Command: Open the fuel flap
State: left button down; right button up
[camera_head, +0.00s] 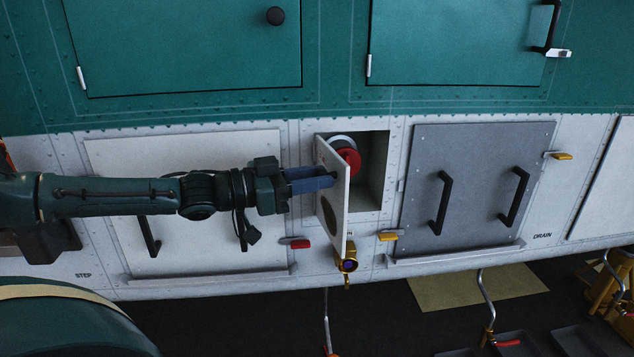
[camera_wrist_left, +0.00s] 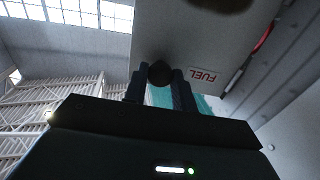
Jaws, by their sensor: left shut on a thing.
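The fuel flap (camera_head: 328,218) is a small pale door in the lower white band of the helicopter's side. It stands swung outward from its square recess (camera_head: 372,185), which holds a red cap (camera_head: 350,158). My left gripper (camera_head: 330,180) reaches in from the left at the flap's outer face. In the left wrist view its fingers (camera_wrist_left: 160,85) are shut on a dark round knob (camera_wrist_left: 160,73) on the flap. A red FUEL label (camera_wrist_left: 204,76) shows beside the knob there. My right gripper is in neither view.
A grey panel with two black handles (camera_head: 475,190) is right of the recess. A white panel (camera_head: 200,240) lies behind my left arm. Yellow latches (camera_head: 388,236), a red latch (camera_head: 300,244) and a brass fitting (camera_head: 347,265) stick out nearby. Trays (camera_head: 515,344) stand on the floor at lower right.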

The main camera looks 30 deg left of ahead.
pick_arm(q)
jog(key=shift+s+a+f+h, duration=0.1)
jog(key=shift+a+f+h, duration=0.05)
jog(key=shift+h, duration=0.15)
dwell(0.4)
jog(key=c, duration=1.1)
grip_release()
jog(key=shift+c, duration=0.2)
jog(key=shift+r, duration=0.2)
jog(key=p+v, duration=0.2)
jog(key=p, duration=0.1)
jog(key=shift+s+a+r, duration=0.25)
jog(key=shift+a, duration=0.05)
jog(key=b+v, duration=0.1)
jog(key=v, duration=0.9)
jog(key=shift+f+b, duration=0.15)
jog(key=shift+b, duration=0.2)
jog(key=shift+s+a, duration=0.15)
